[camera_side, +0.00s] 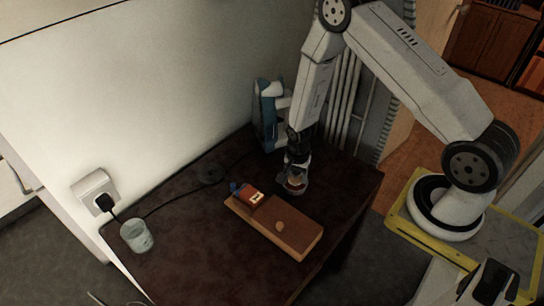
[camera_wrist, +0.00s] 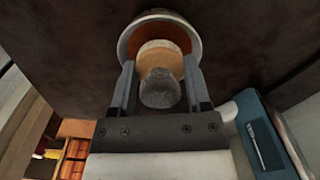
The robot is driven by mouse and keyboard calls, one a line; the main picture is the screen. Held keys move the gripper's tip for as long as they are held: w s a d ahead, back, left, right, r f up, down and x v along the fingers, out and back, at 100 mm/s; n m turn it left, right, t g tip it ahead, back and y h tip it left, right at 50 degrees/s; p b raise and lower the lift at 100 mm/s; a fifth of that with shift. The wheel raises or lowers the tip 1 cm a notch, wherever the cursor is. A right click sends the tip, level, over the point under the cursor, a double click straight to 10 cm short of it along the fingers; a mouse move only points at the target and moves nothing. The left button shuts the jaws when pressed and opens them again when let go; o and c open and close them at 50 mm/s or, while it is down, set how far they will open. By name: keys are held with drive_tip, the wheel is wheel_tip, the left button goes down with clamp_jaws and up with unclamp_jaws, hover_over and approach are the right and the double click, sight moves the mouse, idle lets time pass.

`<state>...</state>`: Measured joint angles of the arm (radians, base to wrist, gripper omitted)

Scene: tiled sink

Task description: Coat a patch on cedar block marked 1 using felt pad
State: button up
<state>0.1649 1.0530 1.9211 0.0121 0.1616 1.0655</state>
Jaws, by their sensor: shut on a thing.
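My gripper (camera_side: 297,176) points down over the table, just behind the long brown block (camera_side: 290,233). In the wrist view my gripper (camera_wrist: 159,66) is shut on a round pad with a tan disc (camera_wrist: 160,52) and a grey knob (camera_wrist: 160,88) facing the camera. A round dish (camera_wrist: 127,37) with a pale rim and reddish-brown inside lies directly beyond the pad. I cannot tell whether pad and dish touch. A small reddish-brown piece with a pale label (camera_side: 256,197) sits at the block's left end; its marking is too small to read.
A glass jar (camera_side: 136,236) stands at the table's left, near a black cable and wall socket (camera_side: 96,190). A blue and white container (camera_side: 268,110) stands behind my gripper. The front of the table is clear.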

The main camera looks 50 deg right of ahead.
drive_tip(key=shift+f, duration=0.6)
idle(2.1)
drive_tip(key=shift+r, duration=0.1)
drive_tip(key=shift+r, duration=3.45)
drive_tip(key=shift+w+a+r+n, duration=0.15)
drive_tip(key=shift+r+n, duration=0.15)
drive_tip(key=shift+r, duration=0.15)
drive_tip(key=w+a+r+n, duration=0.1)
drive_tip(key=a+r+n, duration=0.2)
drive_tip(key=r+n, duration=0.3)
drive_tip(key=a+r+n, duration=0.2)
drive_tip(key=r+n, duration=0.5)
drive_tip(key=r, duration=0.2)
drive_tip(key=shift+w+a+r+n, duration=0.3)
drive_tip(key=shift+w+a+r, duration=0.05)
drive_tip(key=shift+w+a, duration=0.05)
